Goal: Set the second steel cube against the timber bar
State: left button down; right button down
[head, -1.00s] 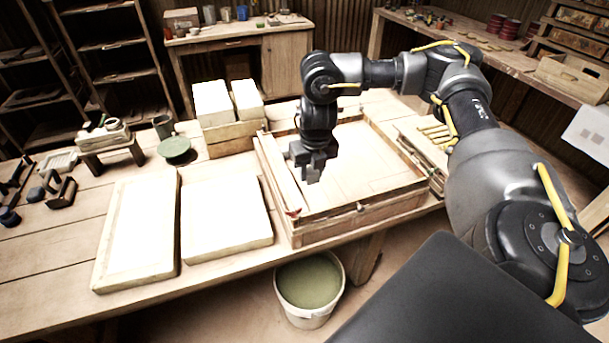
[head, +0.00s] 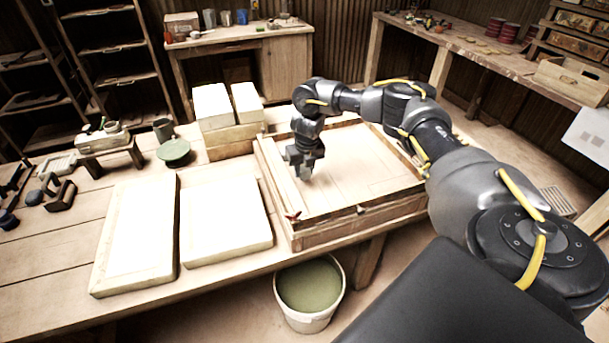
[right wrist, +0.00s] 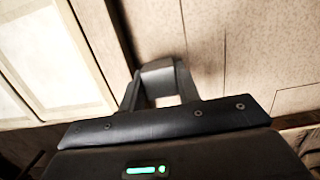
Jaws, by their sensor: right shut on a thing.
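My right gripper (head: 304,176) is low over the left part of the shallow wooden frame (head: 345,222) on the table. In the right wrist view my right gripper (right wrist: 160,85) is shut on a small grey block, the steel cube (right wrist: 158,68). The timber bar (head: 276,178) runs along the frame's left side, just left of the gripper. No other steel cube is distinguishable. My left gripper is out of view.
Two pale slabs (head: 136,232) (head: 226,218) lie left of the frame. White blocks (head: 212,104) stand on a wooden box behind them. A green round stand (head: 174,152) is farther left. A bucket (head: 309,318) stands on the floor in front of the table.

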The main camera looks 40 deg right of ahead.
aim_at(304, 176)
notch_tip(304, 176, down, 3)
jog(key=shift+r, duration=0.15)
jog(key=c, duration=1.3)
grip_release()
jog(key=r, duration=0.3)
jog(key=s+r, duration=0.1)
jog(key=r, duration=0.7)
jog(key=shift+s+a+r, duration=0.1)
jog(key=shift+s+a, duration=0.15)
jog(key=shift+s, duration=0.05)
jog(key=shift+s+r, duration=0.15)
jog(key=shift+r, duration=0.25)
